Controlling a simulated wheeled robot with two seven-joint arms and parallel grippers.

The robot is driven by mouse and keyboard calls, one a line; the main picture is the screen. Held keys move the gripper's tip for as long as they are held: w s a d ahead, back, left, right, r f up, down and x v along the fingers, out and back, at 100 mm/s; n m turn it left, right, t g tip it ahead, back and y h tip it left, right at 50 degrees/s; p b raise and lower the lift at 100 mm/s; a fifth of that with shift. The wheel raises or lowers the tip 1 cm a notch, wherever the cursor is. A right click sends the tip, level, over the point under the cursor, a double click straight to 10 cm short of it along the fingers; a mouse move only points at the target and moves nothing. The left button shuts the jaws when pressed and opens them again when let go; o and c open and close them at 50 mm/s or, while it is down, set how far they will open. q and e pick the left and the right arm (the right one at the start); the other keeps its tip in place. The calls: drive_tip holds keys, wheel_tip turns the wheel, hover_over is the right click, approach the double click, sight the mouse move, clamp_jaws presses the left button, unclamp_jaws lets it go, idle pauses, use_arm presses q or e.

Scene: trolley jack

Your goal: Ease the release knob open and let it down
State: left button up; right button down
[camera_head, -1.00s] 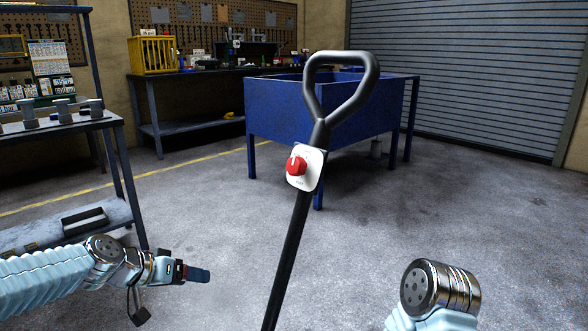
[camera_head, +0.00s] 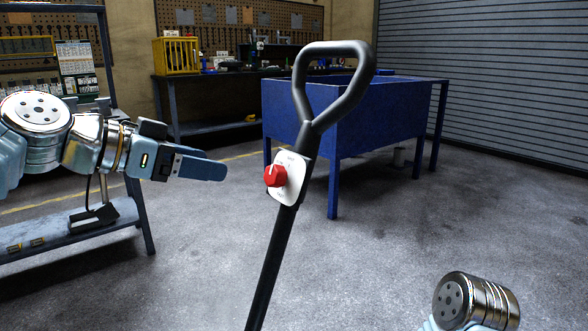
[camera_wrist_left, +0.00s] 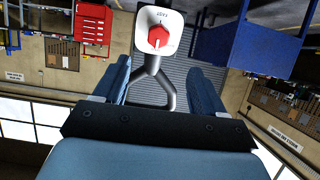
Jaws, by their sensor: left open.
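The red release knob (camera_head: 275,175) sits on a white plate (camera_head: 291,178) on the black jack handle (camera_head: 272,262). The handle rises to a closed loop grip (camera_head: 333,85) and leans to the right. My left gripper (camera_head: 205,168) is left of the knob at nearly its height, apart from it. The jack's body is out of view. Of my right arm only a wrist joint shows at the lower right; its gripper is not seen.
A blue bin table (camera_head: 350,115) stands behind the handle. A workbench with a yellow crate (camera_head: 177,55) is at the back, and a grey shelf rack (camera_head: 75,235) is at the left behind my left arm. The floor around the handle is clear.

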sight(270, 172)
use_arm(q)
drive_tip(key=x, duration=0.4)
drive_tip(key=p+x, duration=0.1)
drive_tip(key=x, duration=0.4)
drive_tip(key=p+x, duration=0.1)
drive_tip(key=x, duration=0.4)
drive_tip(key=shift+w+d+r, duration=0.1)
drive_tip(key=shift+d+r, duration=0.1)
drive_tip(key=shift+d, duration=0.1)
use_arm(e)
drive_tip(key=shift+w+d+r, duration=0.15)
drive_tip(key=shift+d+r, duration=0.1)
drive_tip(key=shift+r, duration=0.3)
drive_tip(key=shift+w+d+r, duration=0.1)
drive_tip(key=shift+d+r, duration=0.15)
drive_tip(key=shift+r, duration=0.3)
use_arm(q)
drive_tip(key=shift+c, duration=0.3)
drive_tip(key=c, duration=0.9)
